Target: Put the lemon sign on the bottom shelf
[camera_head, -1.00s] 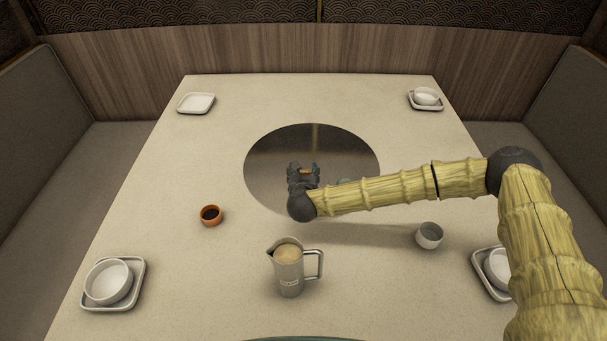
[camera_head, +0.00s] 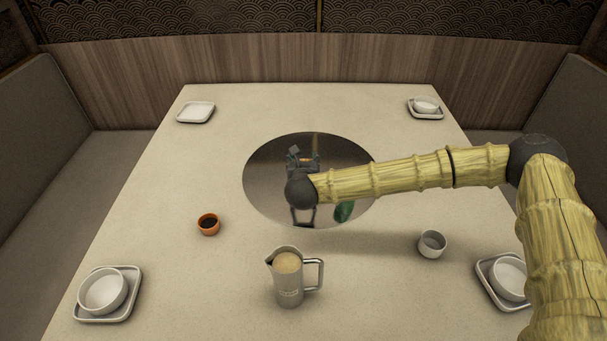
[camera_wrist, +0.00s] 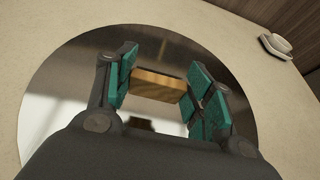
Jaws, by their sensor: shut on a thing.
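My gripper (camera_head: 303,160) is over the round mirror-like disc in the middle of the table. In the wrist view, its teal-padded fingers (camera_wrist: 158,88) are shut on a small wooden block (camera_wrist: 157,85). The block also shows as a brown patch in the head view (camera_head: 306,160). No lemon marking shows on it, so I cannot tell whether it is the lemon sign. No shelf is in view.
The disc (camera_head: 262,185) shows reflections and a green shape (camera_head: 344,211) I cannot identify. A metal pitcher (camera_head: 288,284), a brown sauce cup (camera_head: 208,224) and a grey cup (camera_head: 432,243) stand nearer. Dishes occupy the table corners. Bench seats flank the table (camera_head: 170,200).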

